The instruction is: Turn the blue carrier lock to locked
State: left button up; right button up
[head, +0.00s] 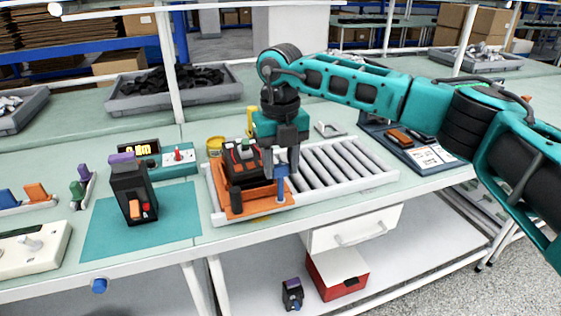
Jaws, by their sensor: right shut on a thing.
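The blue carrier lock (280,187) stands upright at the front right corner of the orange carrier (258,208). The carrier sits at the left end of the roller track, with a black device (243,163) on it. My right gripper (284,165) reaches down from above and is shut on the top of the blue lock. Its fingers hide the lock's upper part, and I cannot tell from this view whether the lock is turned. My left gripper is not in view.
Bare rollers (340,165) lie right of the carrier. A black breaker (132,190) with a purple top stands on a teal mat (100,232) at left. A teal meter box (170,160) and a yellow pot (214,146) stand behind. A dark tray (440,157) lies right.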

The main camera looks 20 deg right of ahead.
jog(key=o, duration=1.1)
jog(key=shift+c, duration=0.2)
jog(key=shift+r, duration=0.15)
notch_tip(320, 180, up, 13)
jog(key=shift+f, duration=0.2)
